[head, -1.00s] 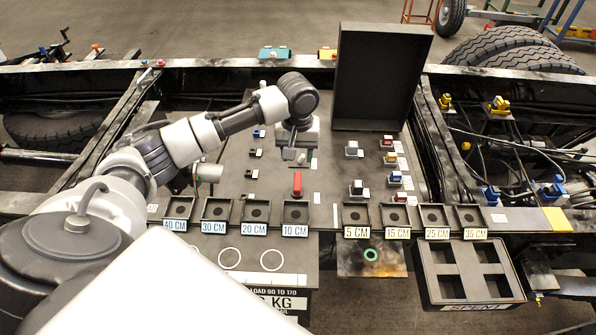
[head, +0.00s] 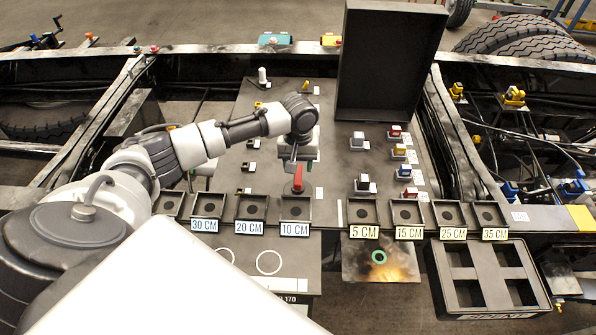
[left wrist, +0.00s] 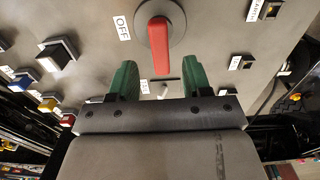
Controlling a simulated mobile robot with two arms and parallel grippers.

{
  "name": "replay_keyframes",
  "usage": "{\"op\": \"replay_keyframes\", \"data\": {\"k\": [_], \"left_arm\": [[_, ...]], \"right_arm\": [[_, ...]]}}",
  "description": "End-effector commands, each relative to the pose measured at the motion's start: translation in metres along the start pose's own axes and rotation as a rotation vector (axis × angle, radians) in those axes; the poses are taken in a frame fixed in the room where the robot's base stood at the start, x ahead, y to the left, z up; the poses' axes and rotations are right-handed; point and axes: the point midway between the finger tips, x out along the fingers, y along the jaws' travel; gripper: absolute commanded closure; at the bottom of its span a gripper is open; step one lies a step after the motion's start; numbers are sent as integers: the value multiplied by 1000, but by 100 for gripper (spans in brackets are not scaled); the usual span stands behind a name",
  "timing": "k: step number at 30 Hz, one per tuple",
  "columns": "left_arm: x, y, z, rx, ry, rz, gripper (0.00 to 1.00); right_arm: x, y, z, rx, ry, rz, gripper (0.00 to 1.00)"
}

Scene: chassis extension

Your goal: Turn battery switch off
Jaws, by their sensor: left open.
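The battery switch has a red handle (head: 298,178) on a dark round base, mounted on the grey panel behind the 10 CM tray. In the left wrist view the red handle (left wrist: 160,47) points down toward my gripper, with an OFF label (left wrist: 122,27) to its left. My left gripper (head: 292,165) is just above and behind the handle in the head view. Its green fingertips (left wrist: 158,76) are apart, with the handle's end near the gap between them and nothing held. I cannot tell whether they touch it. My right gripper is out of view.
Small trays with centimetre labels line the panel's front edge, including the 10 CM tray (head: 296,209). Small switches with coloured caps (head: 396,132) stand to the right. A tall black box (head: 385,65) stands behind them. A compartmented bin (head: 440,283) is at lower right.

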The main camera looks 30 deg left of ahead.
Motion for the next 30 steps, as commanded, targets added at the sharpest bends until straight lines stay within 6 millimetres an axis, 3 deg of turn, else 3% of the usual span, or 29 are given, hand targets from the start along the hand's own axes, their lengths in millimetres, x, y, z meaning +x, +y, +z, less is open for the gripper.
{"op": "replay_keyframes", "data": {"k": [3,9,19,29,30], "left_arm": [[20,-1,1,-1,-3,-2,51],[41,0,0,0,-1,-1,51],[45,0,0,0,1,0,51],[44,0,0,0,0,0,100],[44,0,0,0,0,0,100]], "right_arm": [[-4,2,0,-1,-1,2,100],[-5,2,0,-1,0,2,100],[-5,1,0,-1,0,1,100],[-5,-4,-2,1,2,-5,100],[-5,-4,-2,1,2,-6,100]]}}
